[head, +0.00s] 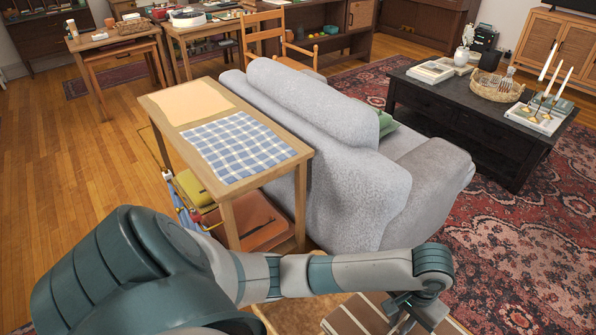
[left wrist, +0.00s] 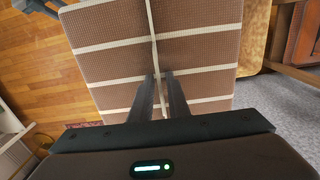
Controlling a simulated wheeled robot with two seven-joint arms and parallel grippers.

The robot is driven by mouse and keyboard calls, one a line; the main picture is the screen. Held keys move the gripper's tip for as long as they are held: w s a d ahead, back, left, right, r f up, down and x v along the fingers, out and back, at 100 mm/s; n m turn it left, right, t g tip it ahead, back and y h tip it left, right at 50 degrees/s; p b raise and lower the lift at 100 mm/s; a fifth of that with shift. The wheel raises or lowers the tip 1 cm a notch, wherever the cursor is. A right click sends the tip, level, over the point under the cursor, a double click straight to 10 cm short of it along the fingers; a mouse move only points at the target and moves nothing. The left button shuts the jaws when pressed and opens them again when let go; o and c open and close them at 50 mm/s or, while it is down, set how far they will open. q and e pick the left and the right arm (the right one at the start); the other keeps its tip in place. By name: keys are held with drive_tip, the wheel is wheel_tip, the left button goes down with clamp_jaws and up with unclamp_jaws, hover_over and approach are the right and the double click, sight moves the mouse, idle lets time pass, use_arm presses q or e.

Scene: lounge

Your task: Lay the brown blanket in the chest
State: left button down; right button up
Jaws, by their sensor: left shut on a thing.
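The brown blanket (head: 345,321) with cream stripes is at the bottom edge of the head view, partly cut off. It fills the upper middle of the left wrist view (left wrist: 200,45) as a folded, flat piece. My left gripper (head: 408,303) is shut on the blanket; in the left wrist view its two fingers (left wrist: 162,78) pinch a fold at the middle seam. My right gripper is out of view. I cannot make out the chest for certain.
A wooden table (head: 240,195) with a tan cloth (head: 195,101) and a blue checked cloth (head: 237,146) stands ahead, with folded yellow and rust items below. A grey sofa (head: 330,150) adjoins it. A black coffee table (head: 440,98) stands farther right on a red rug (head: 520,240).

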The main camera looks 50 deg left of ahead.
use_arm(q)
drive_tip(key=s+a+r, duration=0.4)
drive_tip(key=a+r, duration=0.1)
drive_tip(key=shift+s, duration=0.15)
drive_tip(key=shift+s+a+r, duration=0.3)
drive_tip(key=shift+s+a, duration=0.1)
drive_tip(key=shift+s, duration=0.05)
drive_tip(key=shift+s, duration=0.1)
